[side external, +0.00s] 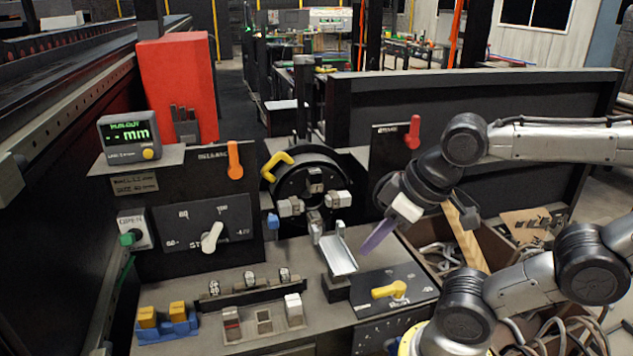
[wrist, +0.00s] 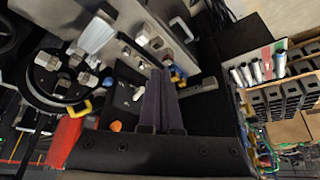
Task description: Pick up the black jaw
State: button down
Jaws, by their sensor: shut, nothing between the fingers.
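My gripper (side external: 366,250) hangs over the bench to the right of the silver channel, its purple fingers slanting down to the left. In the wrist view its two dark fingers (wrist: 161,72) lie close together with nothing between them. The round black chuck (side external: 306,190) stands left of my gripper and carries several pale jaws; it also shows in the wrist view (wrist: 50,95). Small jaw-like pieces (side external: 249,278) stand in a row on a dark rack. Blocks, one pale (side external: 293,308), stand in front of it. I cannot tell which piece is the black jaw.
A silver channel (side external: 338,255) lies between chuck and gripper. A yellow lever (side external: 390,291) sits on a dark panel below my gripper. Blue and yellow blocks (side external: 168,320) stand front left. A wooden crate (side external: 508,225) with hoses is at right. A red box (side external: 180,85) stands behind.

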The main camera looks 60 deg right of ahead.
jog(key=c, duration=1.6)
grip_release()
jog(key=shift+c, duration=1.6)
grip_release()
